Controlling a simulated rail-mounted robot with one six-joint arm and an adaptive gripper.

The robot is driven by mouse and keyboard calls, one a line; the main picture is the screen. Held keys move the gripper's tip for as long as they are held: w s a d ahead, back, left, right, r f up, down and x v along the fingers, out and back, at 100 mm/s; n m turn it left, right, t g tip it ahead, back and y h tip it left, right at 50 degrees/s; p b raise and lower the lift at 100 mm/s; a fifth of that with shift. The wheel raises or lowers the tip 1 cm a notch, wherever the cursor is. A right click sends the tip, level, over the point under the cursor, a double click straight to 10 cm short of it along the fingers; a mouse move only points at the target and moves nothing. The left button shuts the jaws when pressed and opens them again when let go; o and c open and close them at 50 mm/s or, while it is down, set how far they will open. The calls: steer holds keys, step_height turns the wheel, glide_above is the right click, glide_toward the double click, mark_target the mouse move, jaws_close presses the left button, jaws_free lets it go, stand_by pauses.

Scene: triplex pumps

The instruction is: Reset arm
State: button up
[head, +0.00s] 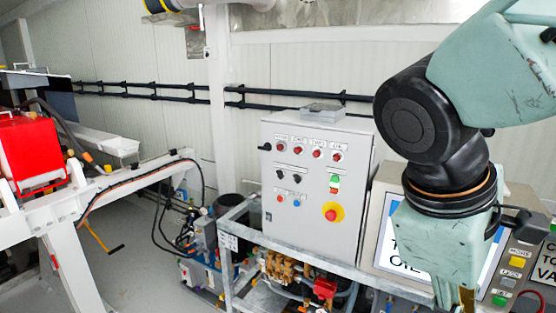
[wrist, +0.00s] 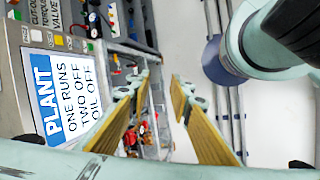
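My arm hangs down at the right of the head view, its wrist in front of the sign on the control console. My gripper (wrist: 162,82) shows in the wrist view with its two yellow-padded fingers apart and nothing between them. In the head view only a bit of one yellow pad shows at the bottom edge, and the rest of the gripper is cut off. The grey control cabinet (head: 312,188) stands left of my arm. The console sign (wrist: 62,98) is left of the fingers in the wrist view.
The cabinet has a red emergency button (head: 331,213) and several small buttons. A brass pump (head: 282,268) sits in the metal frame (head: 225,235) below it. A red machine (head: 28,150) rests on a white beam at left. Open floor (head: 140,255) lies between.

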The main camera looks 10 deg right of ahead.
steer(key=shift+s+a+r+m+t+y, duration=1.4)
steer(key=shift+a+r+m+t+y, duration=0.7)
steer(key=shift+a+m, duration=2.05)
step_height(320, 180, down, 14)
steer(key=a+n+b, duration=0.1)
steer(key=b, duration=1.2)
steer(key=shift+a+f+g+b, duration=0.2)
steer(key=shift+g+b, duration=0.1)
steer(key=shift+b, duration=0.1)
steer(key=shift+c, duration=0.5)
jaws_close()
